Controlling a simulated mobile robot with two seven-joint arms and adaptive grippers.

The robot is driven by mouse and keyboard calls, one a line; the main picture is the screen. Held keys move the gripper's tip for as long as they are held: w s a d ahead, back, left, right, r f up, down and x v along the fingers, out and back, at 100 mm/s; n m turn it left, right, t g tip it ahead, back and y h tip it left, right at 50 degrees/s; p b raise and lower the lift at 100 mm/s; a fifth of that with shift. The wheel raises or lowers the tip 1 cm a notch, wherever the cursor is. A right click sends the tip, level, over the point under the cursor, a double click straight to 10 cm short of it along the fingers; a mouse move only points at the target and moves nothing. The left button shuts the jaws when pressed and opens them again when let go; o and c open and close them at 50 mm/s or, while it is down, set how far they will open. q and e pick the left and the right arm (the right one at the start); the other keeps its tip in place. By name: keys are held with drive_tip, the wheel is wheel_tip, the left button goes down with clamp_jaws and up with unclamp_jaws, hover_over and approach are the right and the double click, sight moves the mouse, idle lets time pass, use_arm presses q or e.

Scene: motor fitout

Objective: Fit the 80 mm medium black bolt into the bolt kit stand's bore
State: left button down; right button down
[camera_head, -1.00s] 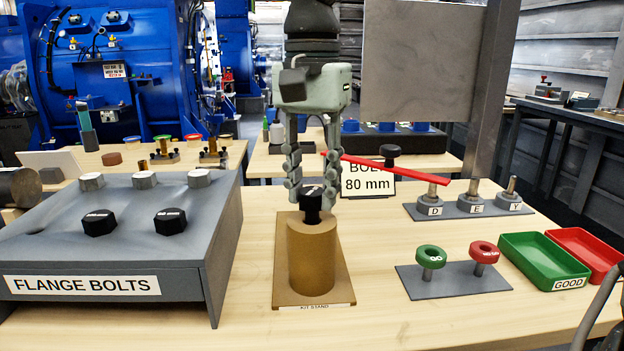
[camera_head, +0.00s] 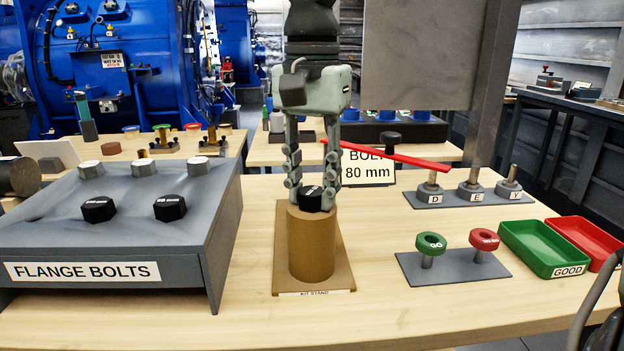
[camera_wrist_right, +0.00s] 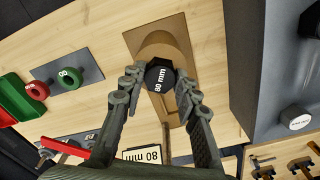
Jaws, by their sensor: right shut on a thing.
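The black bolt (camera_head: 311,197) has a hexagonal head, and its top reads "80 mm" in the right wrist view (camera_wrist_right: 160,76). Its head sits low at the top of the brown cylindrical kit stand (camera_head: 312,245); its shank is not visible. The stand is upright on a flat brown base and also shows in the right wrist view (camera_wrist_right: 158,45). My right gripper (camera_head: 312,190) points down and is shut on the bolt's head, with one finger on each side. It also shows in the right wrist view (camera_wrist_right: 160,88). My left gripper is not in view.
The grey flange bolts box (camera_head: 200,240) stands left, with black and light hex bolts. A sign (camera_head: 368,170) reading 80 mm stands behind. Right are a grey plate (camera_head: 455,268) with green and red rings, a green tray (camera_head: 535,250) and a red tray (camera_head: 590,240).

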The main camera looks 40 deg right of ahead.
idle(0.4)
drive_tip(key=c, duration=1)
unclamp_jaws()
drive_tip(key=shift+c, duration=0.2)
drive_tip(key=shift+f, duration=0.1)
wheel_tip(320, 180, up, 12)
drive_tip(key=shift+s, duration=0.1)
